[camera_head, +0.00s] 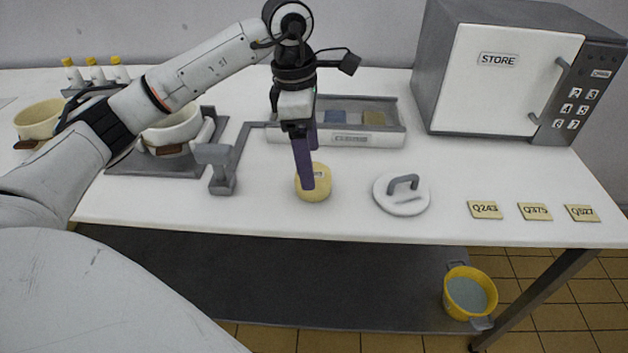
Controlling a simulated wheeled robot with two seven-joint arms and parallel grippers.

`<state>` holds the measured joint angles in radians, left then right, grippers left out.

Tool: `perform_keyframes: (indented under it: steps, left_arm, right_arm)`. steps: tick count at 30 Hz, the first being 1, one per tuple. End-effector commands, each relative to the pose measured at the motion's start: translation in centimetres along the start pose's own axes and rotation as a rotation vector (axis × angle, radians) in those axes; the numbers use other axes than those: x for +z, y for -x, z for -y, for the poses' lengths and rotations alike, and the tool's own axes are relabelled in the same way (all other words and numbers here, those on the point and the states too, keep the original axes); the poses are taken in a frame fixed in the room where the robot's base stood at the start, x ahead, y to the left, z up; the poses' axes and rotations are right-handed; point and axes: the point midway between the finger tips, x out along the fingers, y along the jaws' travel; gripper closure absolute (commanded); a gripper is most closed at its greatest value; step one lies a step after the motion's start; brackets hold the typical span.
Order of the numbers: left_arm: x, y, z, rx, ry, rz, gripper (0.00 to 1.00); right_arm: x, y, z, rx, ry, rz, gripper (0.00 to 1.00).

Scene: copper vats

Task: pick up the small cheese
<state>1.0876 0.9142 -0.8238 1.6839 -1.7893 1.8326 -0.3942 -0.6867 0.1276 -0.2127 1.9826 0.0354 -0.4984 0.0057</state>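The small cheese (320,188) is a round pale-yellow piece standing on the white table, near the middle. My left gripper (309,167) points down over it with two purple fingers set apart. One finger passes in front of the cheese and hides part of it; the other is behind, its tip hidden near the cheese's far edge. The cheese appears to rest on the table between the fingers, and I cannot tell whether either finger touches it. My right gripper is not in view.
A white lid with a grey handle (402,200) lies right of the cheese. A grey tray (391,136) is behind, a grey bracket (222,178) left. A STORE cabinet (500,80), several tags (485,210) and white pot (172,128) stand around. A yellow bucket (458,303) is below.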

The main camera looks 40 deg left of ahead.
Motion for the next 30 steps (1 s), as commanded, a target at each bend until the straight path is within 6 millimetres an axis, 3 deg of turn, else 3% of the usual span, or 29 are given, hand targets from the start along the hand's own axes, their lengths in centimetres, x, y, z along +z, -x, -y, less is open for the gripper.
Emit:
perform_keyframes:
  steps: [15,23,30]
  left_arm:
    - [0.0,-5.8,-0.4,-0.003,-0.002,0.003,0.22]
    - [0.0,-6.0,-0.4,-0.001,-0.002,0.004,0.22]
    - [0.0,-6.0,-0.4,-0.001,-0.002,0.004,0.61]
  right_arm:
    - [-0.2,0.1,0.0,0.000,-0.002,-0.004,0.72]
    - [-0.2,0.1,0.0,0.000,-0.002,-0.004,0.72]
    - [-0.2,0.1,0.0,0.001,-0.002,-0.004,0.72]
